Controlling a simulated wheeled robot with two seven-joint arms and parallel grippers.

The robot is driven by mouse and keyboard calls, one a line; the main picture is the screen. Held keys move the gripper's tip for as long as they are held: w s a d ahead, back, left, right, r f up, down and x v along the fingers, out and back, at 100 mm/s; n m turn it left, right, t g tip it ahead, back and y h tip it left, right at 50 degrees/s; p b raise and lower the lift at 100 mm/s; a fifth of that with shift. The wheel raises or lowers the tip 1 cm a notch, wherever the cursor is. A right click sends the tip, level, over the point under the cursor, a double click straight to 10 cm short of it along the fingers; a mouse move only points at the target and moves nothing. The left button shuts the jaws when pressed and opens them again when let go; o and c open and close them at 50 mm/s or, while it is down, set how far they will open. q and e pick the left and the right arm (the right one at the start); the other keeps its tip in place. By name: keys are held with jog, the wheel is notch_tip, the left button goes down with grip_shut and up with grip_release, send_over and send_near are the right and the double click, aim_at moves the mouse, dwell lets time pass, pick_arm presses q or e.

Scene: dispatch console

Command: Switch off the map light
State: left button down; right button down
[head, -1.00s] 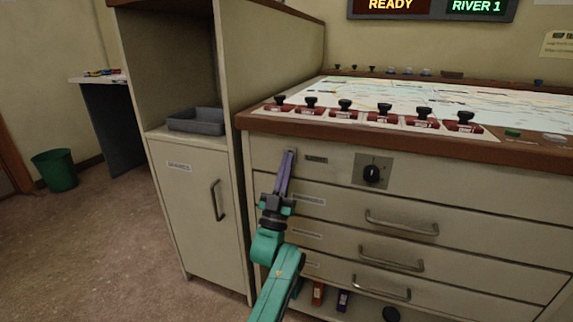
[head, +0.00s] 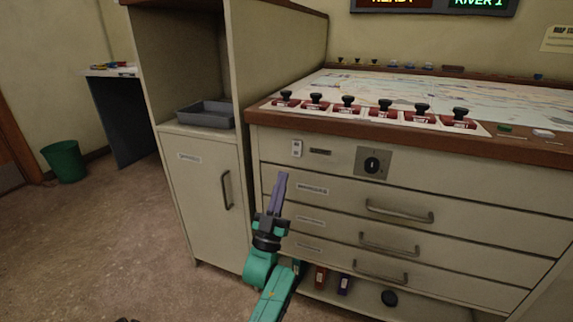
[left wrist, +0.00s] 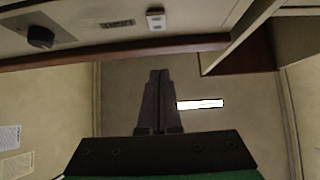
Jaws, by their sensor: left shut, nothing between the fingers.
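A small white switch (head: 296,148) sits on the console's front panel, left of a dark label (head: 320,151) too small to read. The switch also shows at the top of the left wrist view (left wrist: 155,19), beside the label; which way it is set I cannot tell. My left gripper (head: 282,176) is in front of the drawers, a little below and left of the switch and apart from it. Its purple-grey fingers are together and empty, also in the left wrist view (left wrist: 160,74). My right gripper is not in view.
A dark rotary knob (head: 372,164) on a grey plate is right of the switch. Several red-based black levers (head: 348,103) line the console's top edge. Drawer handles (head: 400,211) stick out below. A cabinet (head: 205,185) with a grey tray (head: 205,108) stands left.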

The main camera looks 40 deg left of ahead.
pick_arm(q)
jog(key=s+f, duration=0.1)
jog(key=s+d+f, duration=0.1)
jog(key=s, duration=0.1)
jog(key=shift+s+d, duration=0.1)
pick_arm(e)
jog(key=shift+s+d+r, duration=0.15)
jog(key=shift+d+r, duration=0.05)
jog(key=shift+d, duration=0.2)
pick_arm(q)
jog(key=shift+f, duration=0.1)
